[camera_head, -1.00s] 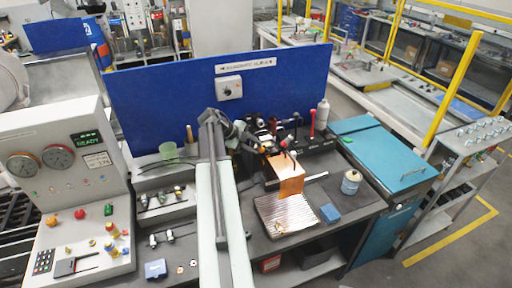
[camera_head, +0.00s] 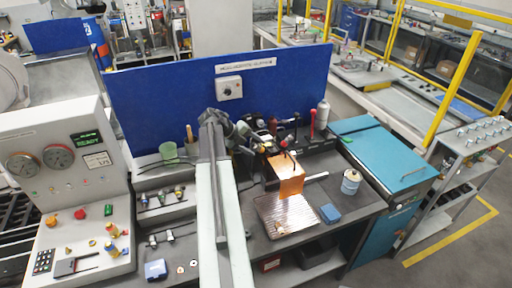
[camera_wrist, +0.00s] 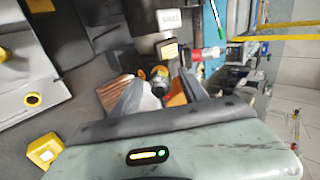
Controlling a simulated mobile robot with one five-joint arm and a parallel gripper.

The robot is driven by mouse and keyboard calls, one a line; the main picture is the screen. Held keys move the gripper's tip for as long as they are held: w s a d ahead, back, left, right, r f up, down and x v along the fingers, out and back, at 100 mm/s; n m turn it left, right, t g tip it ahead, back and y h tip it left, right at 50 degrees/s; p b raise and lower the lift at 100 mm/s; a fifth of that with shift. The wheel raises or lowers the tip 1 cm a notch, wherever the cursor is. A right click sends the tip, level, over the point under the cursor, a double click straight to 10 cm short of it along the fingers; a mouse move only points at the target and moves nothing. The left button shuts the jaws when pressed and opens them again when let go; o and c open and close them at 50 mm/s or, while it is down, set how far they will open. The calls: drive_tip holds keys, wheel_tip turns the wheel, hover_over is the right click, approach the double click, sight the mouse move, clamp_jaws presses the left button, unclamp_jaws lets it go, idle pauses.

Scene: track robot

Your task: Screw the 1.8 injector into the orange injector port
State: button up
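My arm reaches across the bench in the head view, and its end is at the dark fixture beside the copper-topped block (camera_head: 284,166). The gripper tips are hidden there. In the wrist view my gripper (camera_wrist: 160,88) has its two grey fingers apart. A small round dark part with a yellow-orange ring (camera_wrist: 160,75) shows between or just beyond them; I cannot tell whether it is gripped or which part it is. An orange piece (camera_wrist: 177,93) shows behind the right finger. Several injectors lie on the left racks (camera_head: 163,196). No 1.8 marking is readable.
A blue panel (camera_head: 220,90) stands behind the bench. The test console (camera_head: 75,170) is at the left, its display reading READY.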

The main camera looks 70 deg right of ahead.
drive_tip(key=shift+c, duration=1)
drive_tip(key=shift+w+r, duration=0.1)
drive_tip(key=shift+r, duration=0.05)
drive_tip(key=n, duration=1)
drive_tip(key=shift+n, duration=1)
